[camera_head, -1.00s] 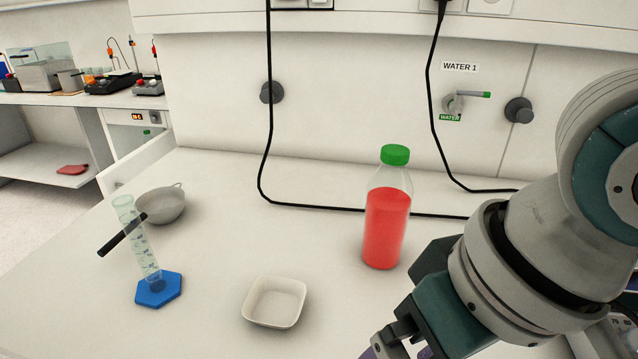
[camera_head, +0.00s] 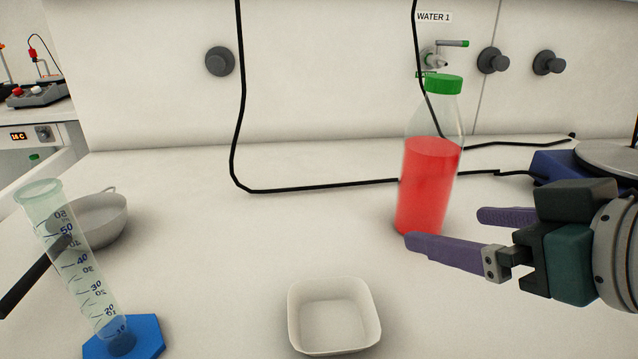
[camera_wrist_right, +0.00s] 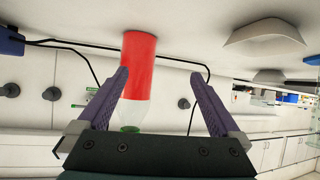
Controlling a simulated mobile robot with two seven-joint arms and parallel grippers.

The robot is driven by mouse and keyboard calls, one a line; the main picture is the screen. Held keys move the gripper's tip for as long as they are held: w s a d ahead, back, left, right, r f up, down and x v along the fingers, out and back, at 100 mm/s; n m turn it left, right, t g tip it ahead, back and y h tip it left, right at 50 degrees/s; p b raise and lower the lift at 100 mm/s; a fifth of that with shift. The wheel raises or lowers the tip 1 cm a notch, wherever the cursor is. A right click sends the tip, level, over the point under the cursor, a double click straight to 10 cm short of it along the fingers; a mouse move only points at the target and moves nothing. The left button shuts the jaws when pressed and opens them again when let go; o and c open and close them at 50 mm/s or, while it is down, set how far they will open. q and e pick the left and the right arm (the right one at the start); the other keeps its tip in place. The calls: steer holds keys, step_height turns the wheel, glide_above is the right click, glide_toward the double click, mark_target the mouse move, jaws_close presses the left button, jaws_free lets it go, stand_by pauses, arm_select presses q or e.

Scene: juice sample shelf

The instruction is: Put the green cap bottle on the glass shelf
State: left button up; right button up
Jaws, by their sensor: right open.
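The green cap bottle (camera_head: 428,185) stands upright on the white bench, a clear bottle with red liquid and a green cap. My right gripper (camera_head: 440,228) comes in from the right, open, with purple fingers pointing left. One fingertip is in front of the lower part of the bottle; the other is to its right. In the right wrist view the bottle (camera_wrist_right: 151,65) shows upside down, between and beyond the open fingers (camera_wrist_right: 163,82). I cannot tell whether a finger touches it. My left gripper is not in view.
A white square dish (camera_head: 334,316) stands at the front middle. A graduated cylinder (camera_head: 75,265) on a blue base and a grey pan-like bowl (camera_head: 100,220) are at left. A black cable (camera_head: 300,189) runs behind the bottle. A blue device (camera_head: 560,168) stands at right.

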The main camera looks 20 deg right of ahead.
mark_target(450, 162)
steer(key=w+d+t+b, duration=0.1)
steer(key=b, duration=0.1)
steer(key=w+d+t+b, duration=0.1)
steer(key=w+t+b, duration=0.1)
steer(key=shift+w+d+f+m+t+h, duration=0.2)
steer(key=shift+m+t+h, duration=0.1)
steer(key=shift+m, duration=0.1)
steer(key=shift+w+d+r+t+b, duration=0.25)
steer(key=shift+d+r+t+b, duration=0.05)
steer(key=shift+r+t+b, duration=0.25)
steer(key=shift+w+d+r+t+b, duration=0.2)
steer(key=shift+d+r+t+b, duration=0.1)
steer(key=shift+r+t+b, duration=0.25)
steer(key=shift+w+d+r, duration=0.1)
steer(key=shift+w+r, duration=0.1)
steer(key=shift+r, duration=0.05)
steer(key=w, duration=0.4)
steer(key=shift+d+r, duration=0.15)
steer(key=shift+w+d+f+b, duration=0.15)
steer(key=shift+w+b, duration=0.1)
steer(key=shift+w, duration=1.15)
steer(key=shift+w+d+f+b, duration=0.1)
steer(key=shift+w+f+b, duration=0.1)
steer(key=shift+w, duration=1.2)
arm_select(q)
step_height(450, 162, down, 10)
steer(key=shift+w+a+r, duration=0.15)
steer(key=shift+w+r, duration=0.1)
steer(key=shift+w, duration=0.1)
